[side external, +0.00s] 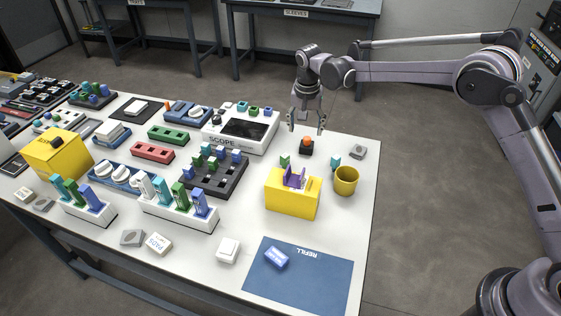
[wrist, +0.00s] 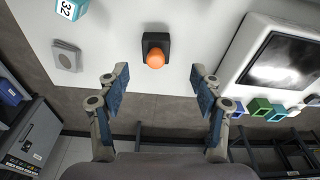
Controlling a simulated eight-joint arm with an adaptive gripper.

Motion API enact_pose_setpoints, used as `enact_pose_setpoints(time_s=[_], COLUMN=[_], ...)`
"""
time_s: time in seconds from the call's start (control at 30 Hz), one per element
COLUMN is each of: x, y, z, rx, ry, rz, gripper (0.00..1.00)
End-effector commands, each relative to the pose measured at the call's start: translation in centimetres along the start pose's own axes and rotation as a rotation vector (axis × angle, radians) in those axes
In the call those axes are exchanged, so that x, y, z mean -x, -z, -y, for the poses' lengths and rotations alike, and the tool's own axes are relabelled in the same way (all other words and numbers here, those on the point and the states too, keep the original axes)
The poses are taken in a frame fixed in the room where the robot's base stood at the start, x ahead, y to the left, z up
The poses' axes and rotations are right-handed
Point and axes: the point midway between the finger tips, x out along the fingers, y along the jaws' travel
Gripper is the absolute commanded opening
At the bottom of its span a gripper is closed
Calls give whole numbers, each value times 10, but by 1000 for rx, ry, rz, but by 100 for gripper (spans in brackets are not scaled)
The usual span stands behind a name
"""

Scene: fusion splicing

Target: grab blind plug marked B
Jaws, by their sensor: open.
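No letter B is legible on any piece, so I cannot tell which one is the blind plug marked B. Small blue, green and white pieces stand in a dark grid tray (side external: 240,183) at the middle of the table. A blue labelled block (side external: 276,257) lies on the blue REFILL mat (side external: 318,283); its label is too small to read. My gripper (side external: 306,128) is open and empty, pointing down above the table's far right part. In the wrist view its fingers (wrist: 160,76) are spread, with an orange-topped black block (wrist: 155,52) ahead of them.
The SCOPE device (side external: 240,131) stands left of my gripper. A yellow holder (side external: 291,202) with a purple piece and a yellow cup (side external: 346,181) stand nearer the camera. A teal block marked 32 (wrist: 68,25) and a grey pad (wrist: 66,56) show in the wrist view.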

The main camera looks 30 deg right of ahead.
Motion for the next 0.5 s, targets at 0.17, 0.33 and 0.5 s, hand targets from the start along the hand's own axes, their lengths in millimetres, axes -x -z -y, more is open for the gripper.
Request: enact_pose_setpoints(time_s=[0.17, 0.33, 0.5], x=[-20, -30, -53], y=[0, 1, 2], z=[0, -2, -6], rx=[0, 0, 0], ry=[1, 1, 1], rz=[0, 0, 0], gripper=[66, 66, 66])
